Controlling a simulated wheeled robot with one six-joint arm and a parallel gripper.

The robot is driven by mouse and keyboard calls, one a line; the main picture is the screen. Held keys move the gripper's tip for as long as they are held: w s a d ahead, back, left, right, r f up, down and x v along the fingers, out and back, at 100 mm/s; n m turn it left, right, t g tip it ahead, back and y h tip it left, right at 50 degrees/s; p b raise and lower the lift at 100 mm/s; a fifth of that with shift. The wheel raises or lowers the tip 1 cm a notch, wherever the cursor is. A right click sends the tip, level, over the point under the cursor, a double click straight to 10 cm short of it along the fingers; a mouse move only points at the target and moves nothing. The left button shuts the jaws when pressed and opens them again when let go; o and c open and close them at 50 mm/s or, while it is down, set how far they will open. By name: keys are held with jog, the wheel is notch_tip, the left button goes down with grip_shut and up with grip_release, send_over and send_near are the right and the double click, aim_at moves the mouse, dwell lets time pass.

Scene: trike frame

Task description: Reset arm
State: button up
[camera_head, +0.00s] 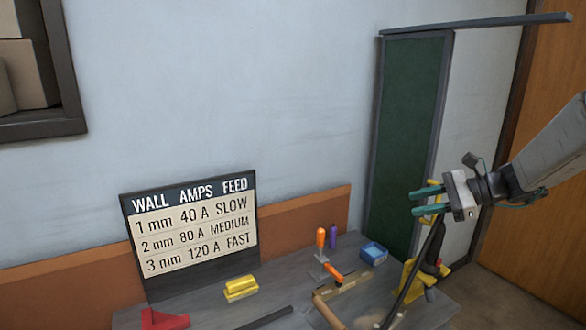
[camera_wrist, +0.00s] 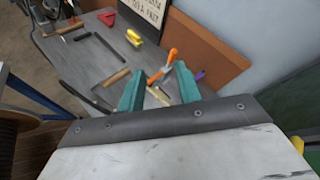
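My gripper (camera_head: 428,200) is at the right in the head view, raised above the right end of the workbench and pointing left. Its two green fingers stand apart with nothing between them. In the wrist view the same green fingers (camera_wrist: 159,92) show at the middle, with a gap through which the bench top shows. My arm comes in from the right edge of the head view.
The grey bench (camera_head: 205,312) holds a yellow block (camera_head: 240,288), a red piece (camera_head: 164,320), an orange-handled clamp (camera_head: 328,262), a blue box (camera_head: 373,253) and a yellow stand (camera_head: 411,278) with a black torch. A settings sign (camera_head: 190,234) leans against the wall.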

jog(key=s+a+r+n+g+h, duration=0.1)
jog(key=s+a+n+g+h, duration=0.3)
jog(key=s, duration=0.6)
jog(key=s+a+r+n+g+h, duration=0.1)
jog(key=s+a+r+n+h, duration=0.1)
jog(key=s+a+n, duration=0.6)
jog(key=s+d+f+n+h, duration=0.1)
jog(key=s+d+n+h, duration=0.1)
jog(key=s, duration=0.6)
jog(key=s+d+f+n+t+h, duration=0.1)
jog(key=s+d+f+n+h, duration=0.1)
jog(key=s, duration=0.7)
jog(key=d+n+h, duration=0.1)
jog(key=d+h, duration=0.1)
jog(key=d, duration=0.1)
jog(key=shift+d, duration=0.2)
